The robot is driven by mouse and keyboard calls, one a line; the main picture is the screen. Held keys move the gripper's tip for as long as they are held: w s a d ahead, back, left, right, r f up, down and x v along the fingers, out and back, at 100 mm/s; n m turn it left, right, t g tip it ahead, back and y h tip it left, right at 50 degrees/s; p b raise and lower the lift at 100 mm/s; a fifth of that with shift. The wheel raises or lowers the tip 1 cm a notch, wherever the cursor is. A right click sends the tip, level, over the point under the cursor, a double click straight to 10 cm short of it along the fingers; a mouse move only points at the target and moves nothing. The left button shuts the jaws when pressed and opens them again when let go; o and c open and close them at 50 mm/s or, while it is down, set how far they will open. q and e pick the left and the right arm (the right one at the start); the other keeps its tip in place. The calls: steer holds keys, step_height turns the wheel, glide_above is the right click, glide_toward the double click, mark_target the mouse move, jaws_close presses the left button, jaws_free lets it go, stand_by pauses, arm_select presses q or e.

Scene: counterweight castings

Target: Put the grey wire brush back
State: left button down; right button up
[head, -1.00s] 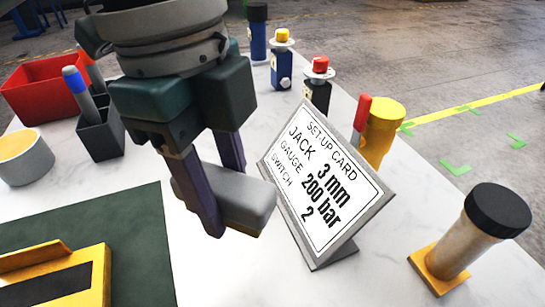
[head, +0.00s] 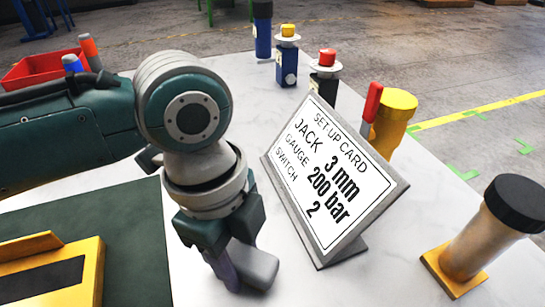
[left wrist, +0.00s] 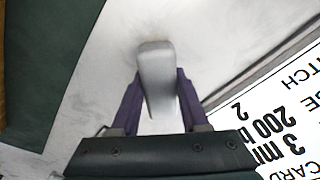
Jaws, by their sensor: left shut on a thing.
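My left gripper (head: 233,262) is shut on the grey wire brush (head: 262,266), a plain grey block with rounded edges. The brush also shows between the two purple fingers in the left wrist view (left wrist: 156,75). It is low over the white table, left of the set-up card; I cannot tell whether it touches the table. Its bristles are hidden. My right gripper is in neither view.
The tilted set-up card (head: 330,185) stands close on the right. Behind it are a yellow cylinder (head: 394,120), a red-handled tool (head: 371,104) and two button posts. A black-capped cylinder (head: 484,238) stands at the right. A green mat (head: 130,235) lies left, bearing a yellow piece (head: 85,285).

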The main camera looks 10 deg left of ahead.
mark_target(228, 248)
arm_select(q)
steer(key=shift+f, duration=0.15)
steer(key=shift+c, duration=2.1)
jaws_free()
step_height(228, 248, up, 12)
steer(key=a+p, duration=0.1)
steer(key=p, duration=0.2)
steer(key=s+d+f+n+t+h, duration=0.2)
steer(key=s+d+f+n, duration=0.1)
steer(key=s+n, duration=0.4)
steer(key=s+a+n+t+y, duration=0.1)
steer(key=s+a+n+y, duration=0.2)
steer(key=a+n, duration=0.8)
steer(key=shift+s+a+f+t, duration=0.2)
steer(key=shift+s+f+t, duration=0.2)
steer(key=shift+s, duration=0.7)
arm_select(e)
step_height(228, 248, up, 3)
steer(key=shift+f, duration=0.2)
arm_select(q)
steer(key=shift+r, duration=0.1)
